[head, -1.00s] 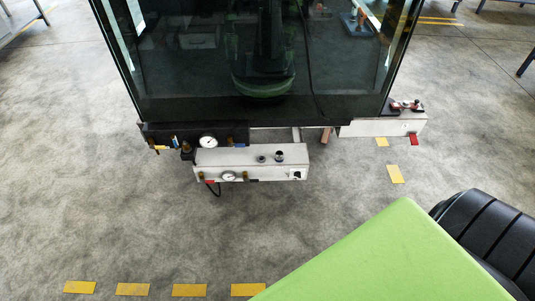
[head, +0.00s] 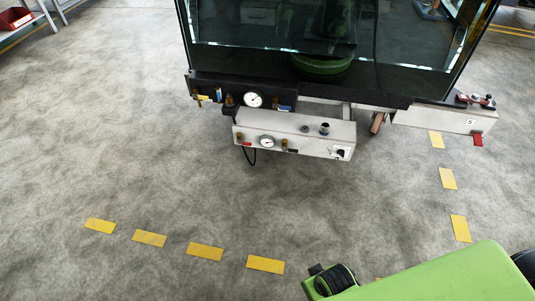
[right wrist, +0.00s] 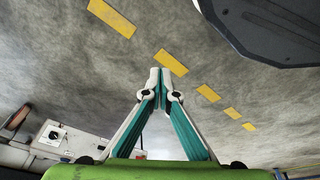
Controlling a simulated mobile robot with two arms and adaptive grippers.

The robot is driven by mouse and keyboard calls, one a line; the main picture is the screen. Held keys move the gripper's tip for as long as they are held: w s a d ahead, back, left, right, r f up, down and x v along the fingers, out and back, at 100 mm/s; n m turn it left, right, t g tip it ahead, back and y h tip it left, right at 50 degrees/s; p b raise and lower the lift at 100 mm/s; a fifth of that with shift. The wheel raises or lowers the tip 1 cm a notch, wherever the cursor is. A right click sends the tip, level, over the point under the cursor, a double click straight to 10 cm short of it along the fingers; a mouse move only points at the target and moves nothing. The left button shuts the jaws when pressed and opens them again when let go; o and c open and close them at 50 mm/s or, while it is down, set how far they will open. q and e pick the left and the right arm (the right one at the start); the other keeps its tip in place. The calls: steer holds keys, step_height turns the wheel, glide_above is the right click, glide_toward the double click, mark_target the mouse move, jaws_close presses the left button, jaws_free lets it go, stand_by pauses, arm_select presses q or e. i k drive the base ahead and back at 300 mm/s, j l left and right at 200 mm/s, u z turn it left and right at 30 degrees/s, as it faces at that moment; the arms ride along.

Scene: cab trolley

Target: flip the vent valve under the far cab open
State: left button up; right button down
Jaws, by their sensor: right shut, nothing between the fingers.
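The glass cab (head: 330,40) stands at the top, with fittings under its lower edge. A white box (head: 300,128) below has a second gauge (head: 267,142) and small red and black handles. I cannot tell which is the vent valve or its position. My right gripper (right wrist: 160,72) is shut and empty in the right wrist view, over floor, apart from the fittings. My left gripper is not in view.
A white box (head: 440,118) with a red tab (head: 477,139) sits under the cab's right side. A dark hose hangs below the middle box. Yellow floor marks (head: 205,251) lie in front. Floor between is clear. A shelf with a red bin (head: 15,17) is far left.

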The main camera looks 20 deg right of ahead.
mark_target(290, 149)
steer(key=i+l+z, duration=0.15)
steer(key=i+l, duration=0.2)
steer(key=i+l+z, duration=0.1)
steer(key=i+l, duration=0.2)
steer(key=i, duration=0.25)
steer(key=i+l+z, duration=0.15)
steer(key=i, duration=0.3)
steer(key=l, duration=0.1)
